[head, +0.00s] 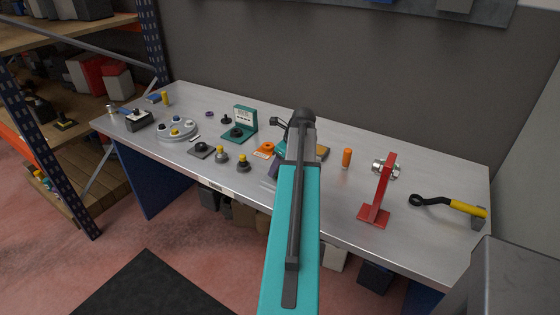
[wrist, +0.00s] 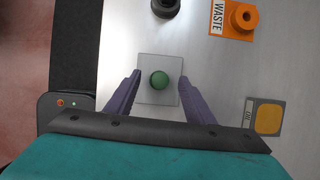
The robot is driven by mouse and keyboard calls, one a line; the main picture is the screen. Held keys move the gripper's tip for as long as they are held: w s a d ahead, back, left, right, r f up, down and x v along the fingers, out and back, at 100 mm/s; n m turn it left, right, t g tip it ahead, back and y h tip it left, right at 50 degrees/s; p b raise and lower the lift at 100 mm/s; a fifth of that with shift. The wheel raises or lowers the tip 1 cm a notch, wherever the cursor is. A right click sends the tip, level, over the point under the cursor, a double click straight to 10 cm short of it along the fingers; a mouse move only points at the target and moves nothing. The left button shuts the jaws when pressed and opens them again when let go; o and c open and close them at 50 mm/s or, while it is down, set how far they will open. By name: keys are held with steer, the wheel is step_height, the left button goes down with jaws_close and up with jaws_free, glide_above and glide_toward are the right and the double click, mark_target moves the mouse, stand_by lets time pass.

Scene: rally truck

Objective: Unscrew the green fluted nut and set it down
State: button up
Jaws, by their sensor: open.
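The green fluted nut (wrist: 159,80) shows in the wrist view as a round green knob on a square grey plate (wrist: 148,98). My gripper (wrist: 158,74) is open, with one purple finger on each side of the nut and a visible gap on both sides. I view the nut from above, so its flutes and any stud under it cannot be made out. In the head view my teal arm covers the nut and most of the gripper.
In the wrist view, an orange WASTE holder (wrist: 233,28) is at the upper right. A yellow-topped pad (wrist: 266,118) lies right, and a dark round part (wrist: 165,6) is at the top. In the head view, a red stand (head: 380,195) and a yellow-handled wrench (head: 452,206) are on the bench's right.

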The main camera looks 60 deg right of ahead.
steer(key=shift+x, duration=1.1)
steer(key=c, duration=1.2)
steer(key=shift+o, duration=0.2)
steer(key=shift+d+n+p, duration=0.1)
steer(key=shift+n+p, duration=0.2)
steer(key=shift+p, duration=0.15)
steer(key=shift+r, duration=0.1)
steer(key=shift+n+y+p, duration=0.3)
steer(key=shift+n+p, duration=0.05)
steer(key=shift+n, duration=0.25)
